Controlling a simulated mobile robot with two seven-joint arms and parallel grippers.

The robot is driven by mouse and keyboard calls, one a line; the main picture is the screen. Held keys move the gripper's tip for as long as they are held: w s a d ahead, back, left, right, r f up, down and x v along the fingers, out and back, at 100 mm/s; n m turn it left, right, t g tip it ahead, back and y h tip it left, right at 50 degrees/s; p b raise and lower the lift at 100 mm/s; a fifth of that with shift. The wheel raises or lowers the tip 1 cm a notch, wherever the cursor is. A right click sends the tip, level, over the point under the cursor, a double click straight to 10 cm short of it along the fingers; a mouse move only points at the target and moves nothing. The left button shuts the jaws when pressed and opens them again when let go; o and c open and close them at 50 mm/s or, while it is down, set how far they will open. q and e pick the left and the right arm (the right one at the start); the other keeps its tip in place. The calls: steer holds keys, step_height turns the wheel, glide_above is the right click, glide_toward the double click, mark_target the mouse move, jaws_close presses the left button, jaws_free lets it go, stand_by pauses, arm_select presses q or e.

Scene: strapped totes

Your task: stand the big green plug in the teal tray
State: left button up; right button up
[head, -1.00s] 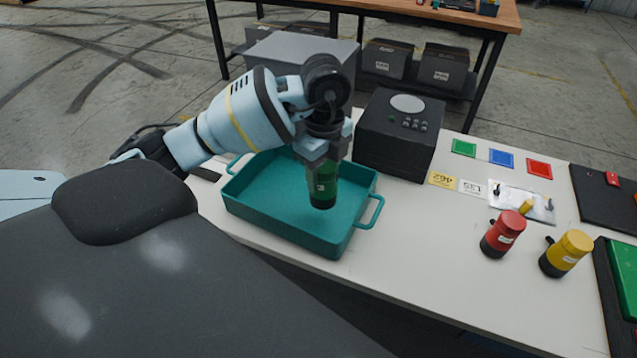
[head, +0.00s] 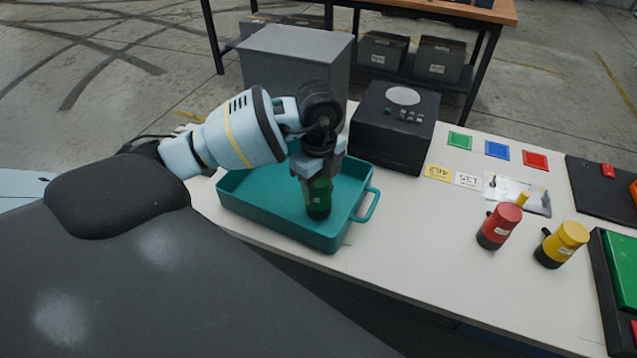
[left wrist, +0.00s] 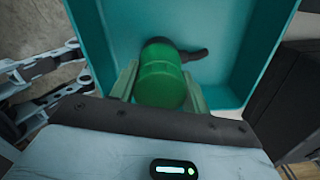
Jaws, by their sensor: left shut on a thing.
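The big green plug (head: 319,198) is upright inside the teal tray (head: 290,232), black end down, near the tray's right side. Its black end is at or just above the tray floor; I cannot tell whether it touches. My left gripper (head: 317,181) points down over the tray and is shut on the plug's upper part. In the left wrist view, the plug (left wrist: 161,80) sits between the two fingers, with a dark handle-like part sticking out to the right over the tray floor (left wrist: 215,25). My right gripper is not in view.
A black box with a round top plate (head: 392,128) stands close behind the tray. A red plug (head: 499,226) and a yellow plug (head: 562,244) stand to the right. Green, blue and red squares (head: 497,149) lie farther back. The white table between tray and red plug is clear.

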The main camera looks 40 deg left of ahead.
arm_select(q)
steer(key=shift+f, duration=0.15)
steer(key=o, duration=1.2)
step_height(320, 180, up, 11)
steer(key=shift+r+p, duration=0.1)
steer(key=shift+p, duration=0.45)
steer(key=shift+r, duration=0.55)
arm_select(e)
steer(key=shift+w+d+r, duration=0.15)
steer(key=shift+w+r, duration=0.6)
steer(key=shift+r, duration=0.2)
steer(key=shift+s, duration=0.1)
